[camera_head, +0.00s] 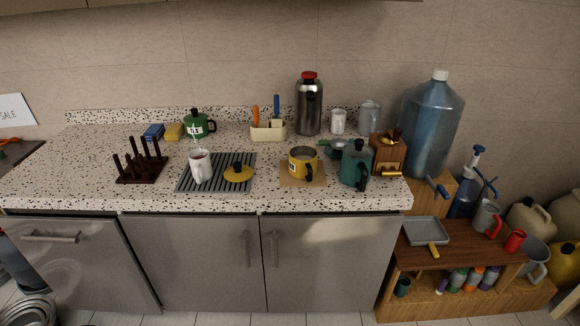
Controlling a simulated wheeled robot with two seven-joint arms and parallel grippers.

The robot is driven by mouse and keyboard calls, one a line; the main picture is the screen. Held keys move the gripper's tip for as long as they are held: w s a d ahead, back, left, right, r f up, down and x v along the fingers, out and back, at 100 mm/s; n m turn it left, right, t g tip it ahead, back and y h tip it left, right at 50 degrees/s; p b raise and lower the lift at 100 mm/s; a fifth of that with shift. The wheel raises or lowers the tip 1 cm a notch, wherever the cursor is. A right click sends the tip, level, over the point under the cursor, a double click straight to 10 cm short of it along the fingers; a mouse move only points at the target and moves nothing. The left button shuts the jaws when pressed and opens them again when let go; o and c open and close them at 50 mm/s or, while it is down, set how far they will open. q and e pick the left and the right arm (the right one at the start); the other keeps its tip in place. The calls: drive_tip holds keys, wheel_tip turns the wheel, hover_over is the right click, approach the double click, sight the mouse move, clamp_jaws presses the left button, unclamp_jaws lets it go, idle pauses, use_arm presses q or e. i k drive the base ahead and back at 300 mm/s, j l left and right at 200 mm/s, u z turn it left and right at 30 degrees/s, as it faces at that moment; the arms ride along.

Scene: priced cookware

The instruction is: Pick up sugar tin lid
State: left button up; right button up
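A yellow lid (238,174) with a dark knob lies on a grey ridged mat (216,183) on the counter. It is the only loose lid I make out; I cannot read any sugar label. Right of it, an open yellow pot (303,167) with a white label stands on a tan board (289,183). A white mug (201,168) stands on the mat, left of the lid. A green lidded pot (195,124) with a label stands behind. Neither of my grippers can be made out in the head view.
A dark pegged rack (142,171) stands left of the mat. A green jug (355,165), a wooden grinder (388,153) and a steel flask (309,106) stand to the right and behind. The speckled counter (85,180) is clear at left. A low shelf (470,250) stands at right.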

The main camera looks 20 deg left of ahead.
sight(238, 173)
drive_tip(key=i+l+u, duration=0.35)
drive_tip(key=i, duration=0.25)
drive_tip(key=i+l+u, duration=0.35)
drive_tip(key=i+l, duration=0.15)
drive_tip(key=i+j, duration=0.05)
drive_tip(key=i, duration=0.05)
